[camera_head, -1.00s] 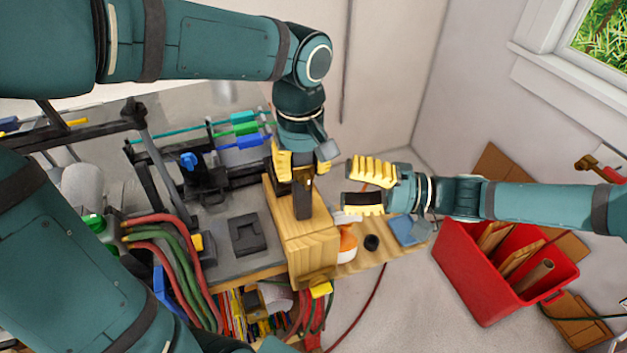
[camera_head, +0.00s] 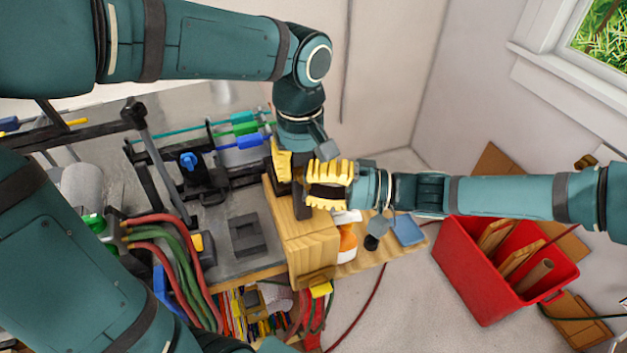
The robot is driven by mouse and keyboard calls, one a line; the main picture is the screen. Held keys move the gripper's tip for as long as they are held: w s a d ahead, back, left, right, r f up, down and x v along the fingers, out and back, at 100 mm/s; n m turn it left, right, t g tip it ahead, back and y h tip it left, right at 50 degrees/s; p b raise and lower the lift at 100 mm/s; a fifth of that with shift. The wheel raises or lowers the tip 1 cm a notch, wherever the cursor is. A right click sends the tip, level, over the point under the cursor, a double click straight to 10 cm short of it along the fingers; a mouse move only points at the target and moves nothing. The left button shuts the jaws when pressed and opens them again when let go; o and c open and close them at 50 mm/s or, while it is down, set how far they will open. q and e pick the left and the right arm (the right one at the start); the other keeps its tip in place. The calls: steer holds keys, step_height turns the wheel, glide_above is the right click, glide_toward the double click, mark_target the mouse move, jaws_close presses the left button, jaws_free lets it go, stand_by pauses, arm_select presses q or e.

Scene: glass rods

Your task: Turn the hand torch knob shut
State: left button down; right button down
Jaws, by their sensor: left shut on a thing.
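My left gripper (camera_head: 291,171) reaches down over the wooden block and is shut on a dark upright piece (camera_head: 302,206), probably the hand torch. Its left yellow finger shows; its right finger is largely hidden behind my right gripper. My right gripper (camera_head: 328,186) points left with its two yellow-padded fingers apart, one above the other in the picture. It is right beside the held piece and covers much of it. I cannot tell whether it touches the piece. The torch's knob cannot be made out.
The wooden block (camera_head: 304,247) stands at the bench's right end. An orange and white bottle (camera_head: 347,243), a black round item (camera_head: 371,242) and a blue box (camera_head: 408,230) are beside it. Red and green hoses (camera_head: 185,255) hang at left. A red crate (camera_head: 470,283) stands at right.

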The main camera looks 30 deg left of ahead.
stand_by(0.3)
steer(key=shift+f+m+g+y, duration=0.1)
steer(key=shift+m+g+y, duration=0.45)
steer(key=shift+y, duration=0.85)
steer(key=shift+s, duration=0.1)
steer(key=c, duration=0.7)
jaws_free()
steer(key=shift+a, duration=0.1)
steer(key=shift+c, duration=0.2)
steer(key=v, duration=1.2)
steer(key=shift+o, duration=0.2)
